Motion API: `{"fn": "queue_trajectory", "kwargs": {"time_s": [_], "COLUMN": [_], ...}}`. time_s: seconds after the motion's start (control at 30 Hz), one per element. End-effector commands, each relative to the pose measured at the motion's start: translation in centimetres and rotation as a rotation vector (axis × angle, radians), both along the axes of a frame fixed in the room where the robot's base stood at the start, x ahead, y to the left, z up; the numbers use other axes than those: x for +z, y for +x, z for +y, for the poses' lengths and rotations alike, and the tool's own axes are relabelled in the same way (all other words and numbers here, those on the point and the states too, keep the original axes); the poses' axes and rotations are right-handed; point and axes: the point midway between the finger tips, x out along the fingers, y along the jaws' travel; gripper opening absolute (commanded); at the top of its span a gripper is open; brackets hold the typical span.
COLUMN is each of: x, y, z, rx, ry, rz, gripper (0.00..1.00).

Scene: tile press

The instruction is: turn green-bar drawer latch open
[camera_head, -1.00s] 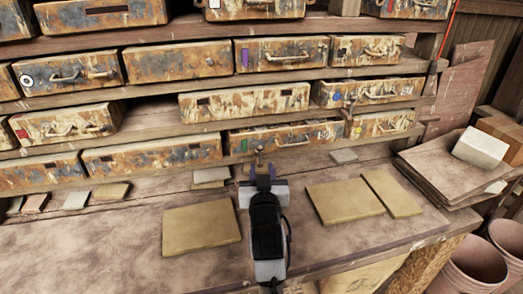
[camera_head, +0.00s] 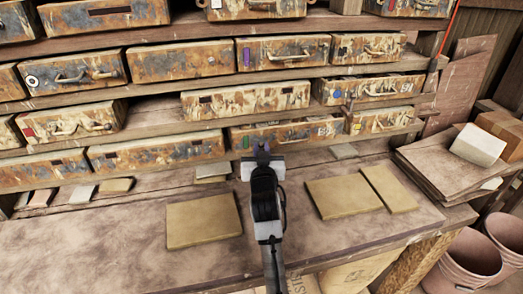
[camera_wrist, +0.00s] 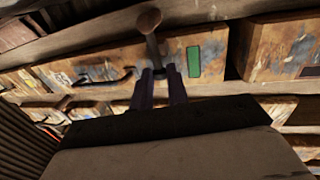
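The green-bar drawer (camera_head: 285,133) sits in the lowest right part of the rack, its green bar (camera_head: 245,142) at the left end of its front. In the wrist view the green bar (camera_wrist: 193,61) is just right of the latch. The latch (camera_wrist: 151,40) is a stem with a round brown knob at its upper end, leaning slightly left. My gripper (camera_head: 262,149) is in front of the drawer's left part. In the wrist view my gripper (camera_wrist: 159,77) has its two dark fingers close on both sides of the latch's lower end, which they partly hide.
Below the drawers is a worktop (camera_head: 110,240) with a tan tile (camera_head: 203,221) left of my arm and two more, one (camera_head: 343,198) nearer, on the right. Small tiles (camera_head: 212,170) lie close under the drawer. Stacked boards (camera_head: 440,165) and buckets (camera_head: 468,255) are at right.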

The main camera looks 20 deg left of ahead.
Motion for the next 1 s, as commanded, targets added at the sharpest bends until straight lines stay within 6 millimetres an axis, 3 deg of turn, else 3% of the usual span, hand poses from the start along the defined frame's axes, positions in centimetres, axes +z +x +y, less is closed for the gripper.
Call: {"fn": "queue_trajectory", "kwargs": {"time_s": [0.27, 0.63, 0.97, 1.0], "x": [-0.4, -0.9, -0.7, -0.7], "y": [-0.2, -1.2, -1.2, -1.2], "z": [0.2, 1.7, 1.8, 1.8], "rx": [0.002, 0.001, 0.0, 0.0], "ry": [-0.033, -0.309, -0.331, -0.33], "rz": [-0.022, -0.209, -0.222, -0.221], "gripper": [0.0, 0.0, 0.0, 0.17]}}
